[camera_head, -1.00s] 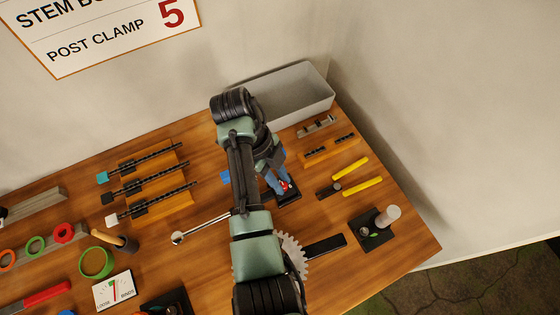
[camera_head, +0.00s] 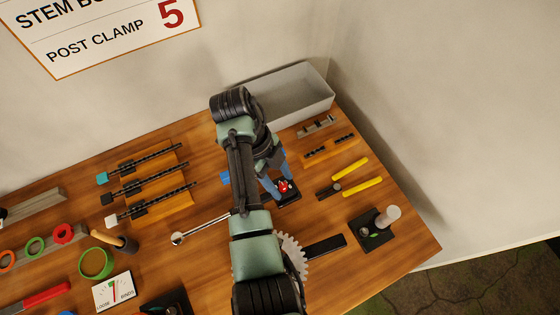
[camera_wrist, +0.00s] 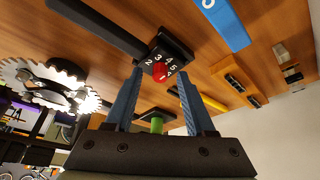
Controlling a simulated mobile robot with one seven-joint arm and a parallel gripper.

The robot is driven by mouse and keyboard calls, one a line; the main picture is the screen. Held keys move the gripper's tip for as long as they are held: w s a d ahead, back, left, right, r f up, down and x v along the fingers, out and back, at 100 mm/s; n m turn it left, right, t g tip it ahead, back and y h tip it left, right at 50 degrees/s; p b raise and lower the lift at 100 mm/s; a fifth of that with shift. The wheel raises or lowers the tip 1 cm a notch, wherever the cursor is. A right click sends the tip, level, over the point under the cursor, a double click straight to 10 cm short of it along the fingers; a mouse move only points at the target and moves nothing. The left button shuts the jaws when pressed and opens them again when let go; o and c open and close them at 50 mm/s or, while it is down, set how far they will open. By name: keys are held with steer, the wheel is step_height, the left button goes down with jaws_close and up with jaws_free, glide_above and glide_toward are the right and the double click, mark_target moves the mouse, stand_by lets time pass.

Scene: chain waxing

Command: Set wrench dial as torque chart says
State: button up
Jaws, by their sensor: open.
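The wrench dial is a red knob (camera_head: 284,186) on a black block at the right half of the bench. In the wrist view the red knob (camera_wrist: 160,73) sits among white numbers 2, 3, 4 and 5; its pointer cannot be read clearly. A black bar (camera_wrist: 105,24) runs from the block. A silver rod (camera_head: 205,228) with a ball end shows left of my arm. My gripper (camera_head: 280,188) is open, its blue fingers on either side of the knob, apart from it. The torque chart (camera_head: 105,30) on the wall is cut off; it reads POST CLAMP 5.
A grey bin (camera_head: 295,95) stands at the back. Yellow-handled pliers (camera_head: 355,180), a black stand with a white cylinder (camera_head: 390,216) and a toothed silver disc (camera_head: 293,250) lie nearby. A gauge card (camera_head: 114,291) and a tool rack (camera_head: 160,180) are at left.

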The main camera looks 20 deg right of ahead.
steer(key=p+v, duration=0.6)
steer(key=v, duration=0.7)
steer(key=shift+p, duration=0.3)
steer(key=shift+d+f, duration=0.1)
